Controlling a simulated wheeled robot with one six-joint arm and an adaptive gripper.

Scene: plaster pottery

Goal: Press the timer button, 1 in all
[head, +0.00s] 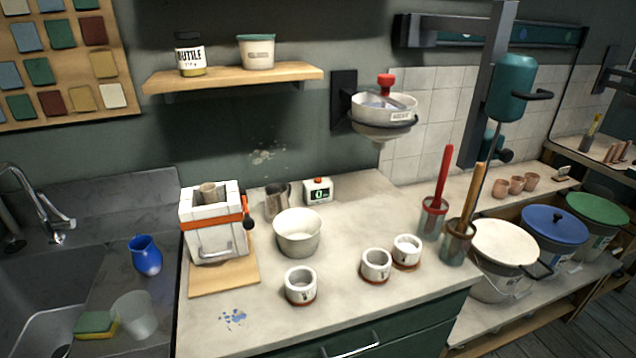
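The timer (318,192) is a small white box with a dark display showing a green 0 and an orange button (317,180) on top. It stands upright at the back of the counter, near the wall. To its left is a metal jug (277,201), and in front of it is a white bowl (297,232). Nothing covers the button in the head view. My gripper is not in view.
A white plaster mould with an orange strap (216,222) stands left on a wooden board. Several small white cups, one here (300,286), sit in front. Tool holders (432,217) stand right. A hopper (384,112) and shelf (232,77) hang on the wall above.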

